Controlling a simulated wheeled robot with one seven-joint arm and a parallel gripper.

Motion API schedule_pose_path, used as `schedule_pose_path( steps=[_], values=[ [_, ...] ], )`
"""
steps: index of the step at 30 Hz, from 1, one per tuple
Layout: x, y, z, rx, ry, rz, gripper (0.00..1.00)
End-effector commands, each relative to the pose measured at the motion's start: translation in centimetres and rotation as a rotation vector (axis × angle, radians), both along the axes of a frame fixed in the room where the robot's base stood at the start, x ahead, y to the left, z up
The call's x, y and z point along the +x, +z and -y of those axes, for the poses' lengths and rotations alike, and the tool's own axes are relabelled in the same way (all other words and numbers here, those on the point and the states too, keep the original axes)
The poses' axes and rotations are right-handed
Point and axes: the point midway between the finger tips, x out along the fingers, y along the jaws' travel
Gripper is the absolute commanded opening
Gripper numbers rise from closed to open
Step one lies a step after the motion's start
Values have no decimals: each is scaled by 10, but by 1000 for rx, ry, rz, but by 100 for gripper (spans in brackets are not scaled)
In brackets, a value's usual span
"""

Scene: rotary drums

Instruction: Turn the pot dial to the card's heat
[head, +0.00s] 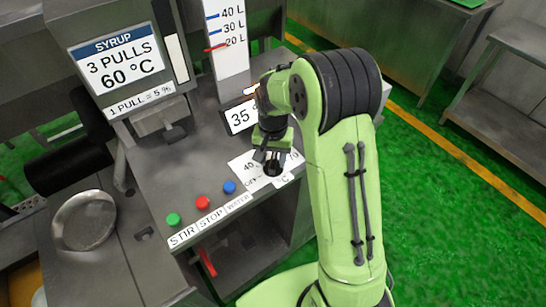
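The card (118,62) at the upper left reads "SYRUP, 3 PULLS, 60 °C". The pot dial's white plate (247,168) lies on the steel counter, with "40", "OFF" and "°C" showing. My gripper (272,168) points down over the middle of this plate. It covers the knob and most of the scale, so I cannot see where the dial points. I cannot tell whether the fingers are open or closed on the knob. A display (241,116) behind the plate reads "35"; my arm hides its right part.
Green (173,219), red (202,202) and blue (229,186) buttons sit along the counter front, labelled STIR, STOP and WATER. A litre scale (228,35) stands behind. A round metal pan (84,220) is at left. A red handle (207,262) hangs below the counter edge.

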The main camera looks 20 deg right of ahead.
Motion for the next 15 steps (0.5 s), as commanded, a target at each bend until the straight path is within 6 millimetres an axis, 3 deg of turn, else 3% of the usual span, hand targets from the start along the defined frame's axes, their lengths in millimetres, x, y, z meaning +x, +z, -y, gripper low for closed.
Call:
schedule_pose_path(
  steps=[9, 11, 15],
  values=[
    [-1, 4, 0, 0, 0, -3, 45],
    [0, 13, 0, 0, 0, 0, 45],
    [0, 50, 0, 0, 0, 3, 45]
  ],
)
